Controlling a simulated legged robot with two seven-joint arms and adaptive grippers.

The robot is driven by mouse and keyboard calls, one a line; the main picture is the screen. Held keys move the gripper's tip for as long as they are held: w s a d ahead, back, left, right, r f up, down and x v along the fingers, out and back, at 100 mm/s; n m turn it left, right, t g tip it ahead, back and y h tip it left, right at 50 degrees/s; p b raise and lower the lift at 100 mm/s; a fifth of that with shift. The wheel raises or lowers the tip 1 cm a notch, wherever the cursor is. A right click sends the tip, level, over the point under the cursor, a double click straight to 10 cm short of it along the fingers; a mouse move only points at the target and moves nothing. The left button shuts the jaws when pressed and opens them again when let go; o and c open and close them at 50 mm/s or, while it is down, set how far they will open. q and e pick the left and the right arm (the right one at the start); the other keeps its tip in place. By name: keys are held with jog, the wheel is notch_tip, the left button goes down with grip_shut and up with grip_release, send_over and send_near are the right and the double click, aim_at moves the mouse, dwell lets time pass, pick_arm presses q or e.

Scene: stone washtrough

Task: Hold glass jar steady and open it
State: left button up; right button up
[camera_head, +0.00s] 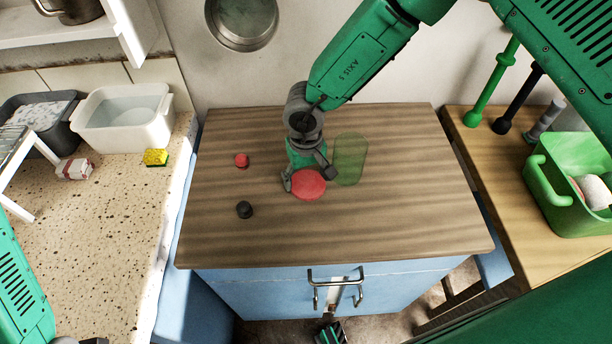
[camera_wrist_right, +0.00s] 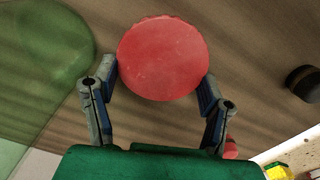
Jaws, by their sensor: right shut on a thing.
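The glass jar (camera_head: 350,160) is a see-through green cylinder on the wooden tabletop; it also shows at the left of the right wrist view (camera_wrist_right: 40,60). A round red lid (camera_head: 309,185) is off the jar, just to its front left. My right gripper (camera_head: 306,180) is shut on the lid, with one finger on each side of its rim in the right wrist view (camera_wrist_right: 162,58). I cannot tell whether the lid touches the tabletop. Part of my left arm shows at the lower left of the head view, but its gripper is not in view.
A small red knob (camera_head: 241,160) and a black knob (camera_head: 244,209) lie on the wooden top (camera_head: 400,220), left of the lid. The tabletop's front and right are clear. A green basket (camera_head: 570,215) stands on the right counter; a white tub (camera_head: 122,140) and sponge (camera_head: 156,157) are left.

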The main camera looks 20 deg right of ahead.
aim_at(304, 181)
jog(key=o, duration=0.9)
jog(key=shift+a, duration=0.1)
jog(key=shift+o, duration=0.5)
jog(key=shift+a, duration=0.3)
pick_arm(q)
jog(key=shift+a+r+p, duration=0.25)
jog(key=shift+a+p, duration=0.05)
jog(key=shift+p, duration=0.05)
pick_arm(e)
notch_tip(304, 181, up, 12)
